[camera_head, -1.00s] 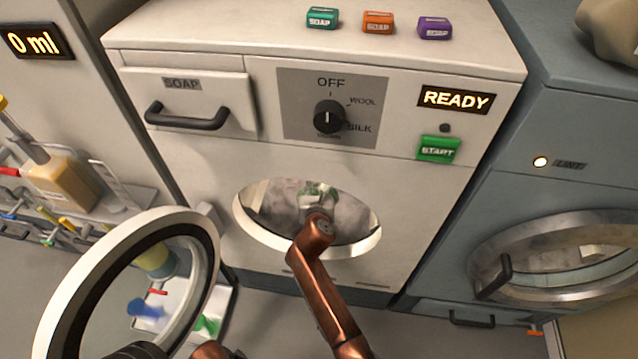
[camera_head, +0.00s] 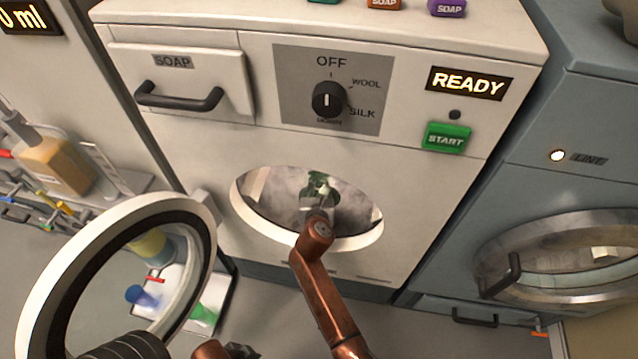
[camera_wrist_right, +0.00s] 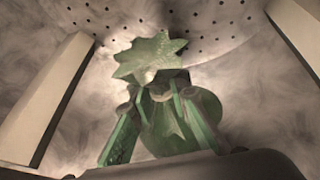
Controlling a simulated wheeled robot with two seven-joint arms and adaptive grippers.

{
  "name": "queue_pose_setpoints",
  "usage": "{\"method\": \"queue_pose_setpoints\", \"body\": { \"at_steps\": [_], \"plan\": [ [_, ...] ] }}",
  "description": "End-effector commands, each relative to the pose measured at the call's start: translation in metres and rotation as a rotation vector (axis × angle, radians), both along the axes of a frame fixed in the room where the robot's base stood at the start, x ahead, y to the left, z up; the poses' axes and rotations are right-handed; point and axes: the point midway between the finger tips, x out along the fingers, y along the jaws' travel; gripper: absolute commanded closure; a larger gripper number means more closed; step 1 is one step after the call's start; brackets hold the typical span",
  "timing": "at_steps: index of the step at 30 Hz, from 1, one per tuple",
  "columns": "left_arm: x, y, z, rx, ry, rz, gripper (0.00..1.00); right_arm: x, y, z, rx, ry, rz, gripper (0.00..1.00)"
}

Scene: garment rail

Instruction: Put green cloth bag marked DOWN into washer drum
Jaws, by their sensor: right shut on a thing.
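The green cloth bag (camera_head: 319,181) is inside the washer drum (camera_head: 267,200), seen through the round door opening. In the right wrist view, the bag (camera_wrist_right: 181,130) has a gathered neck and a frilled top, and perforated drum wall lies behind it. My right gripper (camera_wrist_right: 160,101) is shut on the bag at its neck. In the head view, my right gripper (camera_head: 318,193) reaches in through the opening. No DOWN mark is readable. A dark part at the bottom edge may be my left gripper (camera_head: 241,351); its jaws cannot be made out.
The washer door (camera_head: 40,310) stands open to the left. The panel above has a soap drawer (camera_head: 180,83), a dial (camera_head: 328,100), a green START button (camera_head: 447,138) and a READY display (camera_head: 467,84). A blue-grey machine (camera_head: 560,120) stands at right.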

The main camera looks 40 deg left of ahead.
Motion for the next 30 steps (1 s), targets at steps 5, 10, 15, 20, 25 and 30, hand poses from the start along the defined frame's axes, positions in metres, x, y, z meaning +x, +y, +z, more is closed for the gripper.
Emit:
{"method": "queue_pose_setpoints", "body": {
  "at_steps": [5,10,15,20,25,30],
  "plan": [
    [0.000,0.000,0.000,0.000,0.000,0.000,0.60,0.000,0.001,0.002,0.001,-0.003,0.002,0.78],
    [0.000,0.000,0.000,0.000,0.001,0.000,0.60,0.000,0.001,0.002,0.002,-0.003,0.001,0.67],
    [0.000,0.000,0.000,0.000,0.001,0.000,0.60,0.000,0.001,0.002,0.001,-0.002,0.001,0.63],
    [0.000,0.000,0.000,0.000,0.001,0.000,0.60,0.000,0.000,0.000,-0.001,0.001,-0.001,0.63],
    [0.000,0.000,0.000,0.000,0.001,0.000,0.60,-0.004,-0.004,0.002,0.001,-0.002,0.000,0.63],
    [0.000,0.000,0.000,0.000,0.001,0.000,0.60,-0.015,-0.013,0.009,0.004,-0.001,0.000,0.63]
  ]
}}
